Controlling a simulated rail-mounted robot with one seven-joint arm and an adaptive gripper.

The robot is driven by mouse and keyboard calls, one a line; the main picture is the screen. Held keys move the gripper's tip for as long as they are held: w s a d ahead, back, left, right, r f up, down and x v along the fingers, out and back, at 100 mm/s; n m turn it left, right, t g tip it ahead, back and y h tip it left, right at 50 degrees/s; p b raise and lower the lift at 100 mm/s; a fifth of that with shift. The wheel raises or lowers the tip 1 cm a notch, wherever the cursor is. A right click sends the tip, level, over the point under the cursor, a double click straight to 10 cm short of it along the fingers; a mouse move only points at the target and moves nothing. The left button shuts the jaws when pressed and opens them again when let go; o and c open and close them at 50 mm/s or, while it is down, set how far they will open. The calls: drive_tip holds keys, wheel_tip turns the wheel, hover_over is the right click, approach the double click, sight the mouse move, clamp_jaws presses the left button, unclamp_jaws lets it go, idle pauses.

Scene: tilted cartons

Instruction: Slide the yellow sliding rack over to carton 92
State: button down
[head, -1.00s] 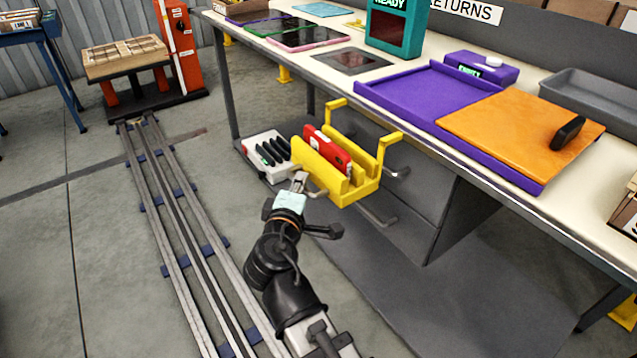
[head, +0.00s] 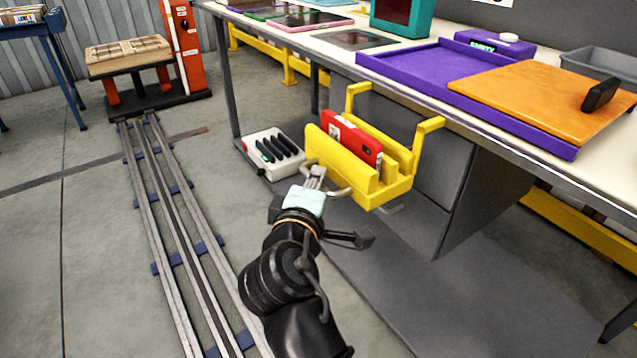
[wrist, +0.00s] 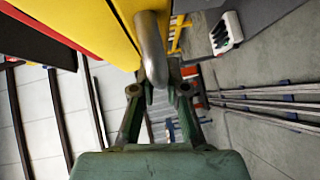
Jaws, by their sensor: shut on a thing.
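The yellow sliding rack (head: 345,158) hangs at the front of the bench by two raised arms. A red flat object with a white label (head: 352,142) stands in its slot. My gripper (head: 316,174) is at the rack's front and shut on its grey curved handle (head: 340,191). In the wrist view, the fingers of my gripper (wrist: 158,88) close around the grey handle bar (wrist: 151,48), with the yellow rack (wrist: 105,28) at upper left. No carton marked 92 can be made out in either view.
The bench (head: 345,59) carries a purple tray (head: 410,75), an orange board (head: 540,95) and a grey bin (head: 600,68).

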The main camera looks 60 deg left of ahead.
drive_tip(key=c, duration=1.2)
unclamp_jaws()
